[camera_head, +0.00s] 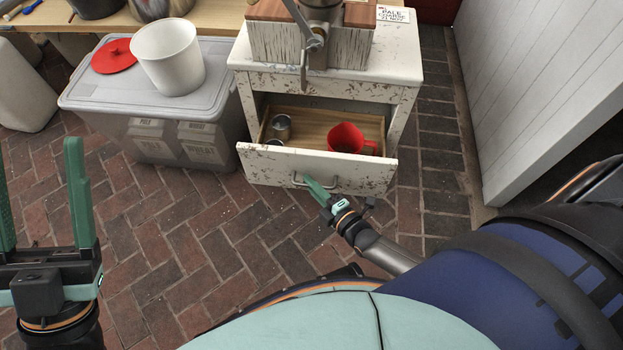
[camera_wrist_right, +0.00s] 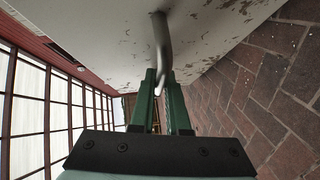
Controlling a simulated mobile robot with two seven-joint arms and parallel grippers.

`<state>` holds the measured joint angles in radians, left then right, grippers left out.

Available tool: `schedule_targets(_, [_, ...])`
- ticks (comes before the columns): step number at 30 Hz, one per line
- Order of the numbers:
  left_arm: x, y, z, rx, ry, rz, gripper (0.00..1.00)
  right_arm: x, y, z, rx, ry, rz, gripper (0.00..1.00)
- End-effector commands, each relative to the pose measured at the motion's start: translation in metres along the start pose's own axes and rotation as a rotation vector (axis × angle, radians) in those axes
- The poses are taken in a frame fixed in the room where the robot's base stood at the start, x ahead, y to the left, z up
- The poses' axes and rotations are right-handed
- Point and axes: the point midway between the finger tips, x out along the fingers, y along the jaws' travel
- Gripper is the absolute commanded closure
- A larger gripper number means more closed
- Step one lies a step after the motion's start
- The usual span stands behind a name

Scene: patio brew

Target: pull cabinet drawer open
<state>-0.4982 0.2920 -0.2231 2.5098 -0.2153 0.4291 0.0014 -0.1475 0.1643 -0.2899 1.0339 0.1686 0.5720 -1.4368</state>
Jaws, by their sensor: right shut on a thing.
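The white, chipped-paint cabinet (camera_head: 402,72) stands at the upper middle of the head view. Its drawer (camera_head: 270,168) is pulled out, with its inside showing. The drawer handle (camera_head: 299,180) is a metal bar on the drawer front, and it also shows in the right wrist view (camera_wrist_right: 160,45). My right gripper (camera_head: 312,186) is at the handle, its green fingers shut on the bar. In the right wrist view the fingers (camera_wrist_right: 164,85) close around the handle's end. My left gripper (camera_head: 38,195) is at the left, fingers wide apart and empty, over the brick floor.
The drawer holds a red mug (camera_head: 345,139) and a metal can (camera_head: 281,127). A grinder (camera_head: 318,40) stands on the cabinet. A grey lidded bin (camera_head: 90,98) with a white bucket (camera_head: 170,58) is left of it. A white panel (camera_head: 540,90) stands right. Brick floor in front is clear.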

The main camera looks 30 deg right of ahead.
Motion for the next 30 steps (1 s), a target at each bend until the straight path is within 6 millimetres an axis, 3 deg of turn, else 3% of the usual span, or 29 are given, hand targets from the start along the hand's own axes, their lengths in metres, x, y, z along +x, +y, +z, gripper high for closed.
schedule_targets(8, [0.0, 0.0002, 0.0, -0.002, 0.0, -0.001, 0.35, -0.0005, -0.0008, 0.0005, -0.001, -0.001, -0.002, 1.0])
schedule_targets(9, [0.0, 0.0002, 0.0, -0.002, 0.0, -0.001, 0.35, -0.0005, -0.0008, 0.0005, 0.0, -0.001, -0.002, 0.85])
schedule_targets(17, [0.0001, 0.0005, -0.0001, -0.004, 0.0, -0.001, 0.35, -0.0002, -0.0004, 0.0005, 0.0, -0.001, -0.001, 0.56])
schedule_targets(30, [0.0013, 0.0001, -0.0011, -0.004, 0.001, -0.001, 0.35, -0.0002, 0.0019, 0.0034, -0.002, 0.0, -0.001, 0.56])
